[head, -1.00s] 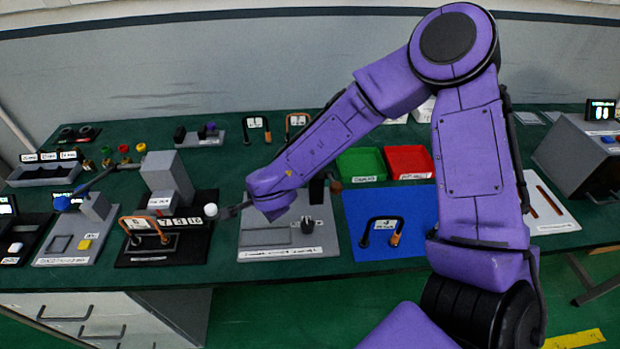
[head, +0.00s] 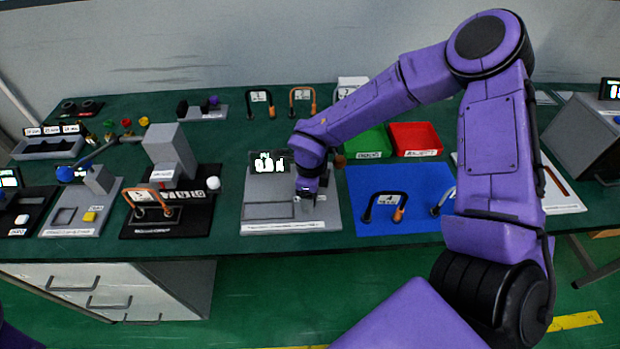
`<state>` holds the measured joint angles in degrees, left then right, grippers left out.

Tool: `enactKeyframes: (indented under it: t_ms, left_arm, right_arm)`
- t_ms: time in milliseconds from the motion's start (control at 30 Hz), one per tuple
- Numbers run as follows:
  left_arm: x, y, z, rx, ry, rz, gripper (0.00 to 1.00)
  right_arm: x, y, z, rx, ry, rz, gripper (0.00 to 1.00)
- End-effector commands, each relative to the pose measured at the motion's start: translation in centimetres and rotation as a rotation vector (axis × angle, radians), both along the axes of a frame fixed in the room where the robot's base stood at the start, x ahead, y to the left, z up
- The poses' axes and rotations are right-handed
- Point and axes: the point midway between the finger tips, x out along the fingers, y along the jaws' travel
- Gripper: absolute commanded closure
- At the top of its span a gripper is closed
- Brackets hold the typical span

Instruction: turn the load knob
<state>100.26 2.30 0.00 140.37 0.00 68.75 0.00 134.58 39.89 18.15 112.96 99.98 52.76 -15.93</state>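The load knob is hidden now. The grey panel (head: 268,228) where a black knob showed earlier lies flat on the table, with a small lit display (head: 268,162) at its back; the digits are blurred. My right gripper (head: 306,196) points down over the right part of this panel, where the knob was seen. Its wrist covers the spot, and I cannot tell whether its fingers are apart, shut or touching the knob. My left gripper is not in view.
Left of the panel stands a black base with a grey block (head: 170,150) and a white ball knob (head: 213,183). Right is a blue mat (head: 375,222) with handled pieces. Green (head: 366,142) and red (head: 415,138) trays stand behind. White drawers are below the table edge.

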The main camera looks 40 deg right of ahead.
Motion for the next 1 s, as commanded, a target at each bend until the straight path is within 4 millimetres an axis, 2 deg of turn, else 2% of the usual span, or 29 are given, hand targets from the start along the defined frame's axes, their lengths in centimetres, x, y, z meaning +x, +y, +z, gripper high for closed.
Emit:
enactKeyframes:
  t_ms: [267,433,733,1000]
  left_arm:
    - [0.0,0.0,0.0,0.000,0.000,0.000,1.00]
    - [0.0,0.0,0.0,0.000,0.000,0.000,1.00]
    - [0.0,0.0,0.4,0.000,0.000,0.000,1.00]
    - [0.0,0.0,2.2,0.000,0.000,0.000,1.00]
  right_arm:
    - [0.0,0.0,-0.3,0.000,-0.001,0.001,0.40]
    - [0.0,0.0,-0.3,0.000,-0.001,0.001,0.95]
    - [0.0,0.0,-0.1,-0.001,-0.001,0.024,0.96]
    - [0.0,0.0,0.1,0.000,0.000,0.159,0.96]
